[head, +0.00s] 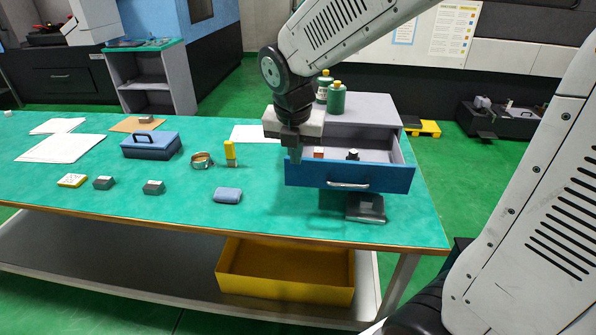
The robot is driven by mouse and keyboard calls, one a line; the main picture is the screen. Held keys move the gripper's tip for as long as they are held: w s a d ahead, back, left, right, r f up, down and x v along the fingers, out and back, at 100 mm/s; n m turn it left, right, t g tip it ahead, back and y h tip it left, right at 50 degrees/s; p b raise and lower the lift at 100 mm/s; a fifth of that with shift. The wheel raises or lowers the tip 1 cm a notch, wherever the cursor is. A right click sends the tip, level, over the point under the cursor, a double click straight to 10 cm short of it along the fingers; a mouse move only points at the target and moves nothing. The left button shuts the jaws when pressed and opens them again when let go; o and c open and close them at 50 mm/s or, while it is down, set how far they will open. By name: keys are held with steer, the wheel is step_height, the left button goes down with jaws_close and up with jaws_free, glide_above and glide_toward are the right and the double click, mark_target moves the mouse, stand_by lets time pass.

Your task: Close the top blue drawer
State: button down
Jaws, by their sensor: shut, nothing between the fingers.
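The top blue drawer (387,180) of a grey cabinet (376,107) stands pulled out toward the front of the table. It has a pale bar handle (348,184) on its front. A small reddish block (319,153) and a small dark object (352,154) lie inside it. My gripper (295,158) is shut and empty, pointing down at the left end of the drawer front. It overlaps the drawer's left corner in the picture. I cannot tell whether it touches the drawer. My arm hides part of the cabinet's left side.
Two green bottles (336,99) stand on the cabinet. A dark grey object (366,208) lies on the green table (290,222) below the drawer. A blue toolbox (151,144), a yellow-topped object (230,152) and a blue block (228,195) are to the left. The front middle is mostly clear.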

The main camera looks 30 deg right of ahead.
steer(key=w+d+f, duration=0.1)
steer(key=w+f, duration=0.2)
steer(key=f, duration=0.2)
steer(key=w+d+f+n, duration=0.1)
steer(key=w+d+f, duration=0.1)
steer(key=f, duration=0.3)
steer(key=shift+w+d, duration=0.25)
steer(key=shift+w, duration=0.3)
steer(key=shift+w, duration=0.1)
